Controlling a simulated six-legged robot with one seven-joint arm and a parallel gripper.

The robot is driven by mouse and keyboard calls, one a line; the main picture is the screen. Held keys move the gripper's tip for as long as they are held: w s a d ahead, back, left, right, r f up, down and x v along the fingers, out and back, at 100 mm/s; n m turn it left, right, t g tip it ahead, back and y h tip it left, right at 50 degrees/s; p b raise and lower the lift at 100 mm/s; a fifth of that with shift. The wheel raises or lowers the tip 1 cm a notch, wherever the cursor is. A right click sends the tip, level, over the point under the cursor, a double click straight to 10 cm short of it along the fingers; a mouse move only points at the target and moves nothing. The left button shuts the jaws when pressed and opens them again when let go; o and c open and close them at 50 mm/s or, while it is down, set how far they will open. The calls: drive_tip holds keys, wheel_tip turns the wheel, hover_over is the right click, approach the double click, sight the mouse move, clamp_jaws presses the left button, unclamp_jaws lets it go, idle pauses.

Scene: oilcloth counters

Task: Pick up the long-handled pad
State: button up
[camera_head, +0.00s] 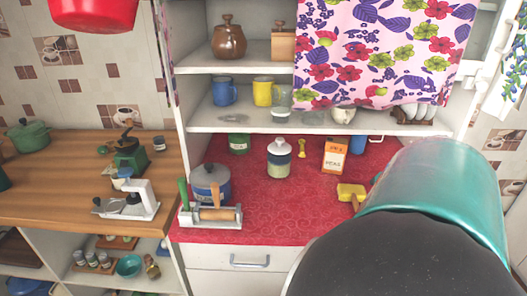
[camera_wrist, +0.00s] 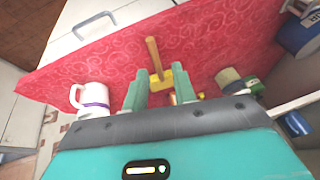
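The long-handled pad, with a yellow head (camera_head: 350,191) and a wooden handle, lies on the red counter cloth (camera_head: 262,212) right of centre in the head view. My arm partly covers it there. In the wrist view its head (camera_wrist: 175,80) is at the fingertips and its handle (camera_wrist: 154,55) points up the picture, towards the drawer edge. My gripper (camera_wrist: 160,78) is open, with its two green fingers either side of the pad's head and handle. I cannot tell whether a finger touches it. The fingers are hidden in the head view.
A jar (camera_head: 279,160), an orange-and-white box (camera_head: 334,155) and a green tin (camera_head: 238,144) stand behind. A grey-blue pot (camera_head: 211,183) and a utensil rack (camera_head: 210,215) stand left. A white mug (camera_wrist: 92,99) is near my gripper. Shelves rise behind.

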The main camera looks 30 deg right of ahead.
drive_tip(key=x, duration=0.4)
drive_tip(key=d+x, duration=0.1)
drive_tip(key=x, duration=0.4)
drive_tip(key=d+x, duration=0.1)
drive_tip(key=x, duration=0.3)
drive_tip(key=shift+s+f, duration=0.1)
drive_tip(key=shift+f, duration=0.05)
clamp_jaws()
